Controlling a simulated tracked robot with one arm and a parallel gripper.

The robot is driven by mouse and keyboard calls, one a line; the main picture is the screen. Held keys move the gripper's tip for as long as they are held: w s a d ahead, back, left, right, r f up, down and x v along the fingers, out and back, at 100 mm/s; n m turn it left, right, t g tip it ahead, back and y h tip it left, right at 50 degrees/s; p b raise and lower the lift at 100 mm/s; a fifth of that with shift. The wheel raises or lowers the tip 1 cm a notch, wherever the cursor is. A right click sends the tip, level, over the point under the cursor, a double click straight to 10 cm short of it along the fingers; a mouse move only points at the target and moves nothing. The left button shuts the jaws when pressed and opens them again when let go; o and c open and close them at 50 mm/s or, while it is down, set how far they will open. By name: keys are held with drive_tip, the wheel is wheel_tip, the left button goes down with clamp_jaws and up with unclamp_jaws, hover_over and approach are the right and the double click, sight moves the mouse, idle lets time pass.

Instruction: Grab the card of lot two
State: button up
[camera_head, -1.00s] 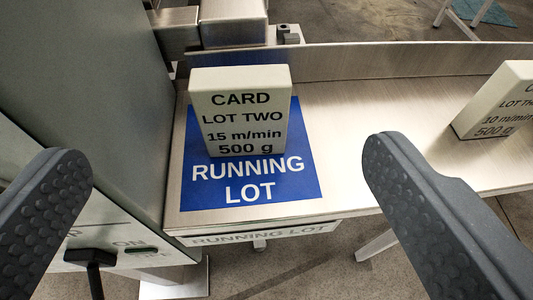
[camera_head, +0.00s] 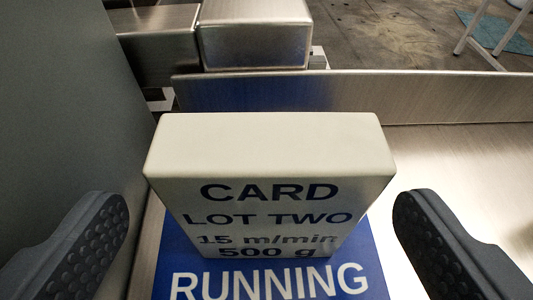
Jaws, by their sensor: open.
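The card of lot two (camera_head: 270,195) is a thick cream block with the words "CARD LOT TWO 15 m/min 500 g". It stands upright on the blue "RUNNING LOT" mark (camera_head: 265,282) on the metal shelf. My gripper (camera_head: 265,235) is open, with one dark padded finger on the left of the card and the other on its right. A gap shows between each finger and the card, and neither finger appears to touch it. The lower edge of the blue mark is out of view.
A grey cabinet wall (camera_head: 70,110) rises close on the left, beside the left finger. A metal back rail (camera_head: 370,95) runs behind the card, with metal blocks (camera_head: 255,35) beyond it. The shelf (camera_head: 450,165) to the right is bare.

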drive_tip(key=shift+f+b+x, duration=0.2)
drive_tip(key=shift+b+x, duration=0.3)
drive_tip(key=shift+x, duration=2.45)
drive_tip(key=shift+s+d+r, duration=0.1)
drive_tip(key=shift+s, duration=0.05)
drive_tip(key=c, duration=1.1)
